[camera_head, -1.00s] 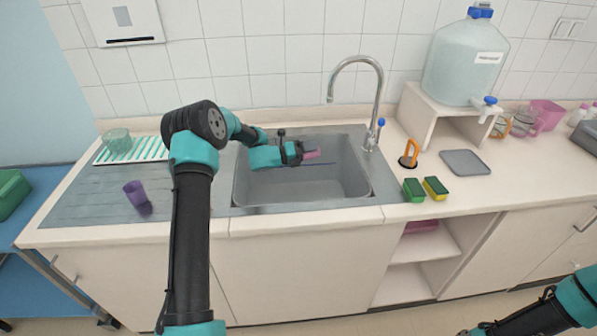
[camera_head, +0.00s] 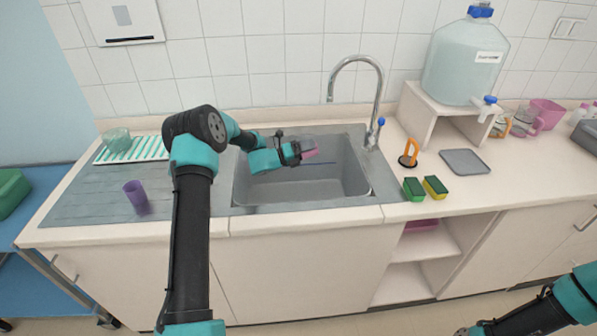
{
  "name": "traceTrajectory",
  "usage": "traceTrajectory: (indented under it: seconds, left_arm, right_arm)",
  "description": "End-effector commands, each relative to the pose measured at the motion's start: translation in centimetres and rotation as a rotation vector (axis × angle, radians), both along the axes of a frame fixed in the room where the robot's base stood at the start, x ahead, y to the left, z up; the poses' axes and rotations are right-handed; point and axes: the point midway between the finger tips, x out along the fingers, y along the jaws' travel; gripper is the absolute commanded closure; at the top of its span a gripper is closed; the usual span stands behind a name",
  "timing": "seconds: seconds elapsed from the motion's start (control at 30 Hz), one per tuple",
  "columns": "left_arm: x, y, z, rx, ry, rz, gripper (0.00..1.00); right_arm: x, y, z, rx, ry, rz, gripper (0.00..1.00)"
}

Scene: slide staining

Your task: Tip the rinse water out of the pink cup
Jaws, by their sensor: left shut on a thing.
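The gripper is shut on the cup. The cup is tilted, and part of it is hidden by the gripper. I cannot make out any water in it or falling from it. My right arm shows at the bottom right corner. Its gripper (camera_head: 468,331) is only partly in view at the bottom edge, and its jaws are not clear.
The tap (camera_head: 376,95) stands behind the sink at the right. A purple cup (camera_head: 135,195) stands on the drainboard at the left, below a striped rack (camera_head: 150,150) with a clear cup (camera_head: 117,140). Two sponges (camera_head: 425,189) lie right of the sink. A water container (camera_head: 465,65) stands behind.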

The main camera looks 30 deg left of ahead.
Motion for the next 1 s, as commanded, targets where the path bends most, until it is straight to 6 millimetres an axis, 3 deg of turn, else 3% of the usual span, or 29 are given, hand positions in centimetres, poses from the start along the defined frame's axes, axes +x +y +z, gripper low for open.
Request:
traceTrajectory:
  seconds: [1.0]
  left_arm:
    - [-0.17,0.03,0.30,-0.102,-0.093,-0.005,0.63]
  right_arm:
    - [0.00,0.00,0.00,0.000,0.000,0.000,0.59]
